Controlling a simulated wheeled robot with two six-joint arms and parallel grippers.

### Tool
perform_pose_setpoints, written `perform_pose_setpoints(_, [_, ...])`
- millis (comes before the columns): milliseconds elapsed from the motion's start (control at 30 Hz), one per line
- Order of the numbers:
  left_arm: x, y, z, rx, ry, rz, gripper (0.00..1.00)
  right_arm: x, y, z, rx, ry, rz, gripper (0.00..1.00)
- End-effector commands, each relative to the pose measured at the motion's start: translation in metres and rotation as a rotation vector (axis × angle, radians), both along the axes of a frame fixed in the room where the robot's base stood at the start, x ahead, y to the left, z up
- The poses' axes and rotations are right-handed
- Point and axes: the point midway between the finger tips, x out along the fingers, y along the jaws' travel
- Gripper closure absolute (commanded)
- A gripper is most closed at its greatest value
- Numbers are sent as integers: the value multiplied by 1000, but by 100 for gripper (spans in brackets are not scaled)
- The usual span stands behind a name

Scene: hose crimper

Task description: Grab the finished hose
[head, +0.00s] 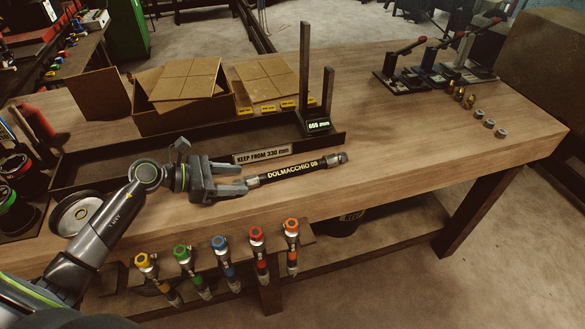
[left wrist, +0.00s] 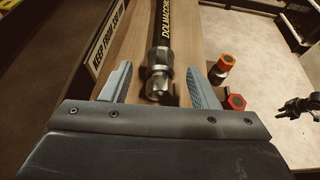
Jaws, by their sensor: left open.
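The finished hose (head: 293,172) is a short black hose marked DOLMACCHIO 08 in yellow, with a metal fitting at each end. It lies on the wooden bench, along the front of the long dark tray. My left gripper (head: 246,176) is open at its left end. In the left wrist view the hose's near metal fitting (left wrist: 160,72) sits between the two spread fingers of my left gripper (left wrist: 160,88), with gaps on both sides. A dark jointed shape (left wrist: 298,107) at the right edge may be my right gripper; its jaws are too small to read.
The long tray (head: 110,163), labelled KEEP FROM 330 mm, lies behind the hose with a gauge reading 655 mm. Cardboard boxes (head: 180,110) stand behind it. Several colour-capped fittings (head: 221,245) hang along the front edge.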

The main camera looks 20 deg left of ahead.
Motion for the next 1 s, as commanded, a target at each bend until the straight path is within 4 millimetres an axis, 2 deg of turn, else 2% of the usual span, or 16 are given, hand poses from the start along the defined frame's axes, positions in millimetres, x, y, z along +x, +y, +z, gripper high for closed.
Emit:
perform_pose_setpoints(167, [5,-8,0,-4,1,0,45,-1,-5,9,-5,1,1,64])
perform_pose_setpoints(367, [18,-26,-5,-6,1,0,45,-3,-6,26,-7,5,2,64])
perform_pose_setpoints(567, [28,-38,-15,-2,0,-1,45,-4,-6,30,-7,6,2,64])
perform_pose_setpoints(867, [29,-40,-18,1,1,0,45,-4,-6,29,-7,6,2,64])
perform_pose_setpoints(1000, [29,-40,-18,1,1,0,64,-4,-6,29,-7,6,2,64])
